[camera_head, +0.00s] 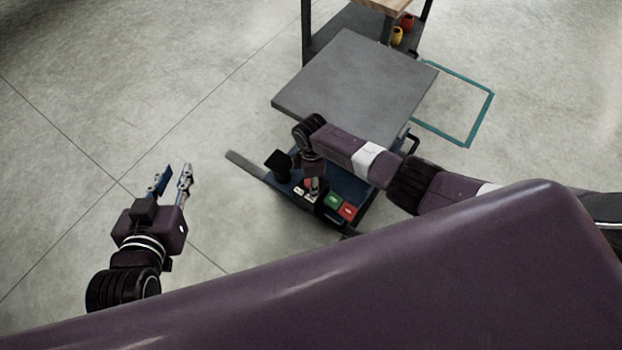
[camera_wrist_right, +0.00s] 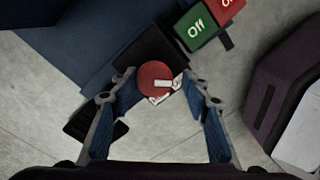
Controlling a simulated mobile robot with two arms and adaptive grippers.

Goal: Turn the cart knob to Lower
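The cart knob (camera_wrist_right: 156,76) is round and red with a white pointer aimed right, in the right wrist view. White labels (camera_wrist_right: 160,98) lie partly hidden beside it; I cannot read them. My right gripper (camera_wrist_right: 159,84) is open, with a blue-padded finger on each side of the knob and gaps showing between. In the head view the right gripper (camera_head: 314,188) points down at the cart's control panel and largely hides the knob. The cart (camera_head: 355,85) has a grey platform and a blue base. My left gripper (camera_head: 172,178) is open and empty over bare floor at the left.
A green Off button (camera_wrist_right: 195,31) and a red button (camera_wrist_right: 228,8) sit near the knob. A black post (camera_head: 278,162) stands on the cart's base. A table with a shelf (camera_head: 345,30) stands behind the cart. Floor at the left is clear.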

